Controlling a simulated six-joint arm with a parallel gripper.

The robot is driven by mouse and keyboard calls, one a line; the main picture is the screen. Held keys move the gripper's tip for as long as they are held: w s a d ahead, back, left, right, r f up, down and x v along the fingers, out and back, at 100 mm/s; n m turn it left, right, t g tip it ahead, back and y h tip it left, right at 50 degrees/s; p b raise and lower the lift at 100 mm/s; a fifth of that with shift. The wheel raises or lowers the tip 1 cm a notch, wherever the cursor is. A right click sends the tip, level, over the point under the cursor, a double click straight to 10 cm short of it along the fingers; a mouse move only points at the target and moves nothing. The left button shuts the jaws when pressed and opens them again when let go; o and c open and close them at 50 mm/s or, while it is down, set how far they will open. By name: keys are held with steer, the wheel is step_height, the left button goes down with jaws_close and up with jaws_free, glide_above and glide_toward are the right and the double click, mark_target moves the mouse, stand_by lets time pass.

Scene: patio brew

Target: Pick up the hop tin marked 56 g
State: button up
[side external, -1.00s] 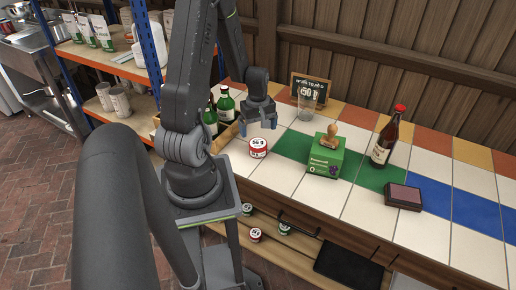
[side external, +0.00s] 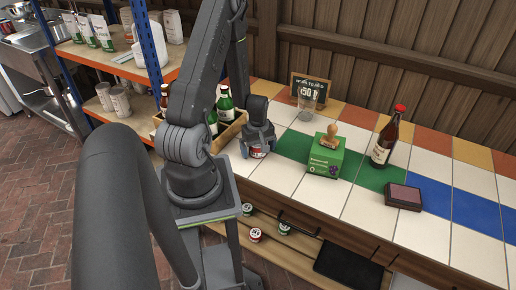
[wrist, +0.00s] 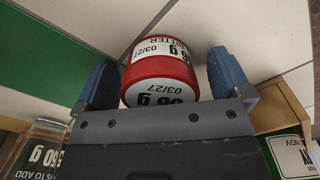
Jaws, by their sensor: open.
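The hop tin (side external: 257,153) is a small round red and white tin standing upright on the tiled counter. Its label read 56 g in the earlier side view. In the wrist view the tin (wrist: 160,68) is large, with 03/27 and part of a weight marking upside down. My gripper (side external: 259,147) is down over the tin with its blue fingers open. The gripper hides part of the tin in the side view.
A green box (side external: 325,161) with a wooden-handled stamp (side external: 331,134), a glass (side external: 308,101) and a small chalkboard (side external: 308,86) stand to the right. A wooden crate of bottles (side external: 232,130) is close behind-left.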

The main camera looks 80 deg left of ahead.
steer(key=c, duration=1)
steer(key=shift+r, duration=0.1)
